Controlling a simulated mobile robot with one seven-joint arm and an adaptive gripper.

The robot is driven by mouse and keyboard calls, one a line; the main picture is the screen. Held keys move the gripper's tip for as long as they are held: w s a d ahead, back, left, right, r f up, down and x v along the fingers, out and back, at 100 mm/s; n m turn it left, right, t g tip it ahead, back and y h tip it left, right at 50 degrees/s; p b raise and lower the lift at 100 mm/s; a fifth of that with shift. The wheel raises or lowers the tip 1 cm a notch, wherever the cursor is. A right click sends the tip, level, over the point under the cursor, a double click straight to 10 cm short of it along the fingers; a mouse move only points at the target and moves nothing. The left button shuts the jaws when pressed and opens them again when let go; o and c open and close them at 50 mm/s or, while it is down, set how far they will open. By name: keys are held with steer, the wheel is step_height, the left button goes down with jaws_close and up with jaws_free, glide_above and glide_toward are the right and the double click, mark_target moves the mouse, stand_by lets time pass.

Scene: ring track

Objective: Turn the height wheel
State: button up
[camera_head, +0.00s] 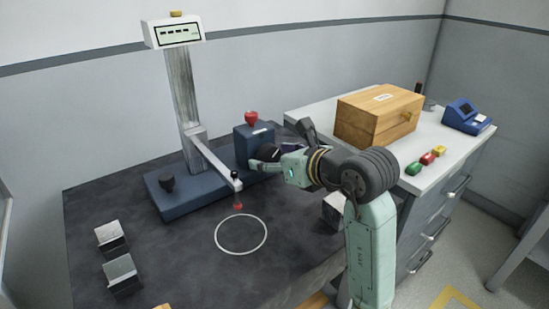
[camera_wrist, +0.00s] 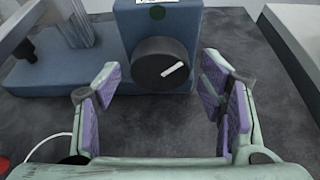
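The height wheel (camera_wrist: 160,64) is a round black knob with a white pointer mark, on the front of a blue box (camera_wrist: 185,22). In the wrist view the mark points to the upper right. My gripper (camera_wrist: 160,95) is open, its purple-padded fingers on either side of and short of the wheel, with nothing between them. In the head view my gripper (camera_head: 267,158) is at the blue box (camera_head: 252,142), and the wheel is mostly hidden behind the fingers. The box is part of a gauge stand (camera_head: 180,90) with a display (camera_head: 178,32) showing dashes.
A red knob (camera_head: 251,118) tops the box. Metal blocks (camera_head: 122,276) lie at left. A wooden box (camera_head: 378,115) stands on the right counter.

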steer(key=c, duration=1.1)
steer(key=m+g+y, duration=0.1)
steer(key=m+y, duration=0.1)
steer(key=m, duration=0.1)
steer(key=shift+d, duration=0.15)
steer(key=shift+w+m+g+y, duration=0.1)
steer(key=shift+m+g+y, duration=0.2)
steer(key=shift+m+y, duration=1.15)
steer(key=shift+m+h, duration=0.35)
steer(key=shift+m, duration=0.1)
steer(key=o, duration=1.2)
steer(key=shift+c, duration=0.2)
